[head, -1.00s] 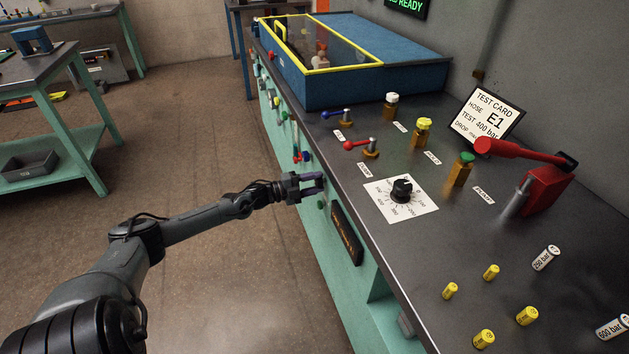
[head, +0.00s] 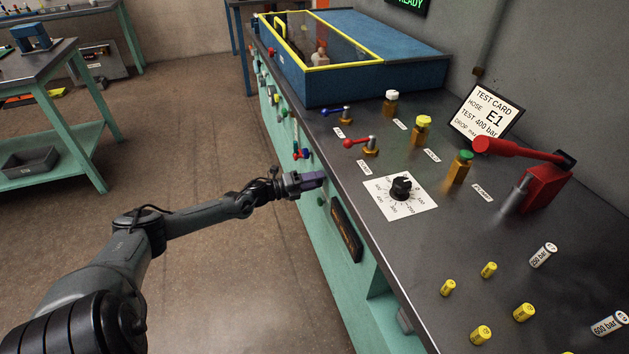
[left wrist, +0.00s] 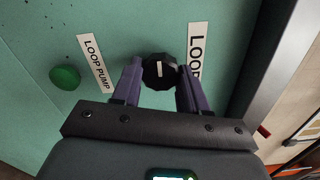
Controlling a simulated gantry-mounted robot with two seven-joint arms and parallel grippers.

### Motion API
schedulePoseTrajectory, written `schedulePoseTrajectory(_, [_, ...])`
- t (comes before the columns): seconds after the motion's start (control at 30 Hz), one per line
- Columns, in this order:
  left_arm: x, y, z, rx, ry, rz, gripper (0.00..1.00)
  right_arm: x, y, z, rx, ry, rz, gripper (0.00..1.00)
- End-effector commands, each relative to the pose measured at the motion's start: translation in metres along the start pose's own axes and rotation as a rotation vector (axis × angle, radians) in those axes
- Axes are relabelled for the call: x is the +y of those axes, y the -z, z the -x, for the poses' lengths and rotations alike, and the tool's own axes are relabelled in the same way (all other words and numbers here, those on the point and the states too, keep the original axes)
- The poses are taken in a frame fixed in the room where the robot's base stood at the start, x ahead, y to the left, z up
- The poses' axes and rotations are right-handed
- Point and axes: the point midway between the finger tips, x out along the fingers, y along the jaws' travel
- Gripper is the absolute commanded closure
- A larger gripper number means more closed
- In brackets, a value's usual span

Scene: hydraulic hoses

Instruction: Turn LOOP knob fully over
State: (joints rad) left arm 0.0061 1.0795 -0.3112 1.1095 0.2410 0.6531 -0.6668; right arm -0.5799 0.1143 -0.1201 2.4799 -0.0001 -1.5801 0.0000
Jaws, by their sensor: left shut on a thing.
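The black LOOP knob (left wrist: 158,71) sits on the green front panel in the left wrist view, with a short white mark on its face. A label starting "LOOP" (left wrist: 195,55) is beside it, partly cut off by my finger. My left gripper (left wrist: 154,90) has its two purple fingers on either side of the knob and is shut on it. In the head view my left gripper (head: 313,180) is at the bench's front face, and the knob is hidden there. My right gripper is not in view.
A green button (left wrist: 65,78) with a "LOOP PUMP" label (left wrist: 96,63) is left of the knob. The dark bench top (head: 400,265) overhangs nearby, with a dial plate (head: 419,206) and levers on it. The floor left of the bench is open.

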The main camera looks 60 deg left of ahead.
Motion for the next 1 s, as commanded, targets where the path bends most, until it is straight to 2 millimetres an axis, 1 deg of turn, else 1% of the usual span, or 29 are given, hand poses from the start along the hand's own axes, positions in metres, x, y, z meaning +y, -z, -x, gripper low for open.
schedulePoseTrajectory(0.37, [0.0001,-0.0005,0.0002,-0.001,-0.001,-0.006,0.87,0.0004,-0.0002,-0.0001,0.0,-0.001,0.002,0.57])
schedulePoseTrajectory(0.4, [0.0001,-0.0005,0.0002,-0.001,-0.001,-0.006,0.52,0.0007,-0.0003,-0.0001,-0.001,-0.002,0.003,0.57])
schedulePoseTrajectory(0.53, [0.0001,-0.0004,0.0002,-0.001,-0.001,-0.005,0.32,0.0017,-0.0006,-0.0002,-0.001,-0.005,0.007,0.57])
schedulePoseTrajectory(0.87, [-0.0001,-0.0002,0.0013,0.0,-0.001,-0.004,0.31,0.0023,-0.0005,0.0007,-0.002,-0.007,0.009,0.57])
schedulePoseTrajectory(1.0, [-0.0004,-0.0001,0.009,0.001,-0.003,-0.003,0.31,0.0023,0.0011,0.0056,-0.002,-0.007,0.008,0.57])
